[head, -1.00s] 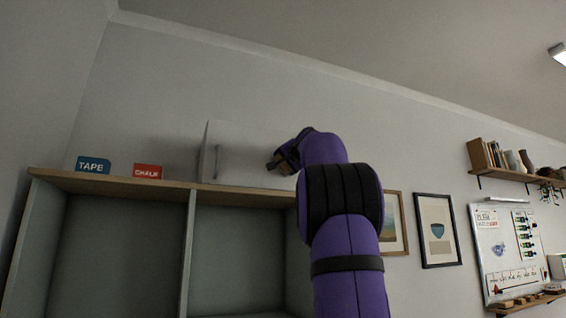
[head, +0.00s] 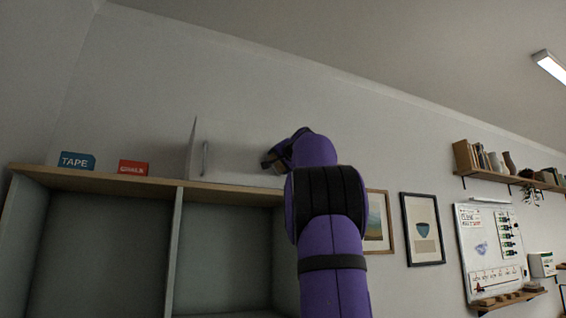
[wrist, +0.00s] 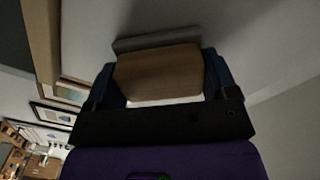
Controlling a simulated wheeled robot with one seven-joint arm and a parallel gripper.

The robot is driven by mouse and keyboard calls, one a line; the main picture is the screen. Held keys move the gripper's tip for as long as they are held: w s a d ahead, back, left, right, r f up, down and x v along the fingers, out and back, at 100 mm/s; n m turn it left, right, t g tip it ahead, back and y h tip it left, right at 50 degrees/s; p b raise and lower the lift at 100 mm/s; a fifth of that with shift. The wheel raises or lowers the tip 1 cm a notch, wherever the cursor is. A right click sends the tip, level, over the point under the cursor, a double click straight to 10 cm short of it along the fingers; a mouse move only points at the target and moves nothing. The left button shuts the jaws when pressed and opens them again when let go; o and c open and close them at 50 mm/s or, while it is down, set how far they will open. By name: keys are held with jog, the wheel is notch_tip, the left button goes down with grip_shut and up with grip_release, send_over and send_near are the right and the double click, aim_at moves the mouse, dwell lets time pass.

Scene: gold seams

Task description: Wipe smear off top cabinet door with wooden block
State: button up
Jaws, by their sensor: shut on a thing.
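The pale cabinet door (head: 235,160) with a vertical handle (head: 205,156) stands above the wooden ledge in the head view. Its right part is hidden behind my arm, and I cannot make out a smear on it. My gripper (head: 268,160) is raised in front of the door, right of the handle. In the wrist view my gripper (wrist: 160,78) is shut on the wooden block (wrist: 158,73), with a blue finger on each side. A grey strip (wrist: 155,40) runs along the block's far edge, close to a pale surface. I cannot tell whether it touches.
A blue TAPE box (head: 77,160) and a red CHALK box (head: 133,167) stand on the ledge (head: 110,183) at left. Open cubbies are below. Framed pictures (head: 423,229), a whiteboard (head: 485,245) and a shelf (head: 512,181) are on the wall at right.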

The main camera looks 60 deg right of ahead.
aim_at(243, 159)
jog(key=shift+w+a, duration=1.1)
jog(key=shift+a, duration=0.7)
jog(key=shift+w+a, duration=1.15)
jog(key=shift+a, duration=0.6)
jog(key=shift+w+a, duration=1.1)
jog(key=shift+a, duration=0.7)
jog(key=shift+v, duration=3)
jog(key=v, duration=0.3)
